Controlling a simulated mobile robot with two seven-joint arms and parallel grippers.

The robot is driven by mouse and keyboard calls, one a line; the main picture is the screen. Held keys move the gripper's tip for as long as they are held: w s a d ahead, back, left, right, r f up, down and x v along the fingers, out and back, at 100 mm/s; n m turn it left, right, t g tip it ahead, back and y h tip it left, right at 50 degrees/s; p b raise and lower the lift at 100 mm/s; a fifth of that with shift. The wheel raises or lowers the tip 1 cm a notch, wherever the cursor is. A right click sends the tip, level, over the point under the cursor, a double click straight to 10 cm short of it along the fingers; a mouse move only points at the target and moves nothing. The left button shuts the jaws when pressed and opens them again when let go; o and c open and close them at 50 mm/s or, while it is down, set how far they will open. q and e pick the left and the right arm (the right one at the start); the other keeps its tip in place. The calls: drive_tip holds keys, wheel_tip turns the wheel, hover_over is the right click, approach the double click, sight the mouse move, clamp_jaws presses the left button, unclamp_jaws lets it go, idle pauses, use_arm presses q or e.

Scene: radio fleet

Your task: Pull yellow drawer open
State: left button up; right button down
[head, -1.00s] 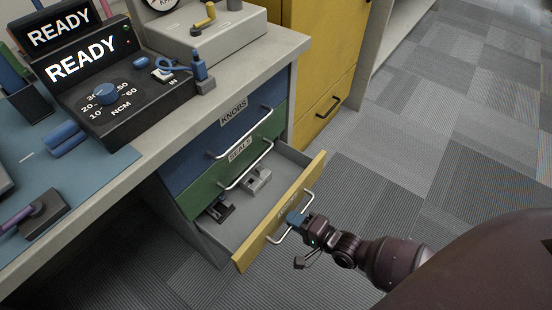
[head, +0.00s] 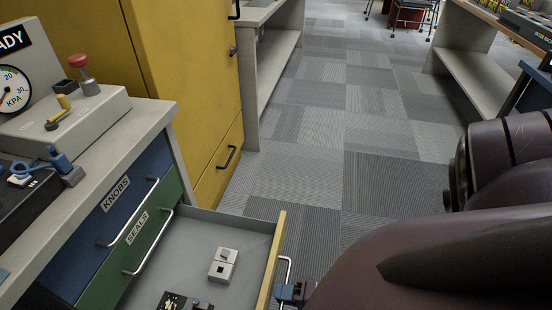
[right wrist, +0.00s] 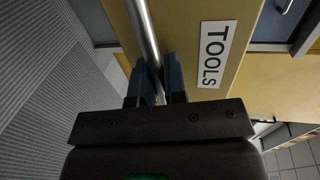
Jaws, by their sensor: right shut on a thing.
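The yellow drawer (head: 270,265) stands open below the green and blue drawers, its grey inside showing. In the right wrist view its yellow front (right wrist: 185,25) carries a TOOLS label (right wrist: 213,54) and a metal bar handle (right wrist: 146,35). The handle also shows at the bottom of the head view (head: 287,268). My right gripper (right wrist: 154,82) is shut on the handle, its two blue fingers on either side of the bar. In the head view the right gripper (head: 291,291) is partly cut off by the bottom edge. My left gripper is not in view.
A grey-white block (head: 222,265) and a dark part (head: 180,301) lie in the drawer. The green SEALS drawer (head: 130,250) and blue KNOBS drawer (head: 105,225) are shut. A yellow cabinet (head: 190,75) stands behind. Carpet floor (head: 330,140) is clear beyond.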

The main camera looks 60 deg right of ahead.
idle(0.3)
drive_tip(key=c, duration=1.2)
unclamp_jaws()
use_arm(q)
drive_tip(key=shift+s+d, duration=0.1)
use_arm(e)
drive_tip(key=shift+s, duration=0.2)
